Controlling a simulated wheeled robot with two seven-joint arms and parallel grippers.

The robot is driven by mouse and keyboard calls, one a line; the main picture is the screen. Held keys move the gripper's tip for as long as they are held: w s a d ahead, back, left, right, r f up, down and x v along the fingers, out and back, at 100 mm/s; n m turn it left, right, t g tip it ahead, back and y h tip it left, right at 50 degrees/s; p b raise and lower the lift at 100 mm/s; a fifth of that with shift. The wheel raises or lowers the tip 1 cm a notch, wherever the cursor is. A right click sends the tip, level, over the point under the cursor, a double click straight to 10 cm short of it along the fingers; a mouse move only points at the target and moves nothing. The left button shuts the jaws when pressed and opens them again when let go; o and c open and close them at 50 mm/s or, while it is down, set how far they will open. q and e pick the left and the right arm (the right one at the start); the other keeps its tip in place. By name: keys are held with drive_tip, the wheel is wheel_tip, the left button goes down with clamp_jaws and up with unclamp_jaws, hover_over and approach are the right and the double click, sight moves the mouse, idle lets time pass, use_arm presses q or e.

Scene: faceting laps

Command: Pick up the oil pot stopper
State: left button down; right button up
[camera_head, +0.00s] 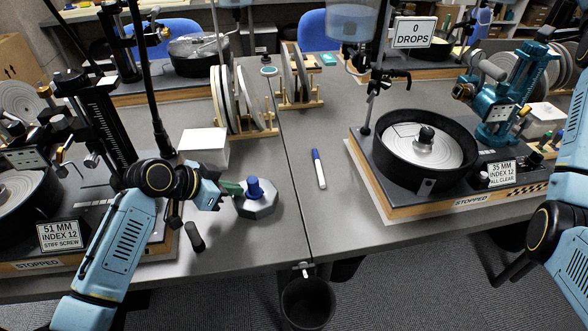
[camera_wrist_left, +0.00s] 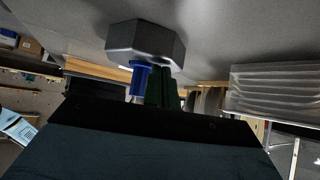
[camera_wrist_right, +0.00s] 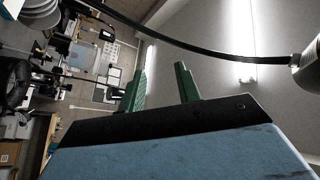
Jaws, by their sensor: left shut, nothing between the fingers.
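The oil pot is a grey faceted block (camera_head: 257,205) on the bench, right of the left machine. Its blue stopper (camera_head: 254,187) stands upright on top. My left gripper (camera_head: 232,188) is beside the stopper on its left, its green fingers shut with nothing between them. In the left wrist view the pot (camera_wrist_left: 145,40) appears inverted, and the blue stopper (camera_wrist_left: 139,78) is just beside the closed green fingers (camera_wrist_left: 161,88). I cannot tell whether they touch. My right gripper (camera_wrist_right: 161,88) has its green fingers apart and empty, away from the pot.
A white box (camera_head: 204,147) stands behind the left gripper. A dark small cylinder (camera_head: 194,237) is near the front edge. A blue-capped marker (camera_head: 319,169) lies right of the pot. A lap machine (camera_head: 425,150) stands on the right bench. A bin (camera_head: 307,302) is below the front edge.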

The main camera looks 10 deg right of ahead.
drive_tip(key=s+a+r+n+t+y, duration=0.2)
drive_tip(key=a+r, duration=0.5)
drive_tip(key=r, duration=0.3)
drive_tip(key=s+a+r+n+t+y, duration=0.1)
drive_tip(key=a+r+t+y, duration=0.1)
drive_tip(key=a+r, duration=0.6)
drive_tip(key=w+a+r+n+y, duration=0.1)
drive_tip(key=a+n+y, duration=0.25)
drive_tip(key=a, duration=0.35)
drive_tip(key=w+a+f+n+g+y, duration=0.45)
drive_tip(key=w+a+f, duration=0.25)
drive_tip(key=a+f, duration=0.6)
drive_tip(key=n+g+y, duration=0.2)
drive_tip(key=n+g, duration=0.7)
drive_tip(key=g, duration=0.3)
approach(253, 180)
drive_tip(key=x, duration=0.8)
drive_tip(key=shift+w+f, duration=0.15)
drive_tip(key=shift+f, duration=0.2)
clamp_jaws()
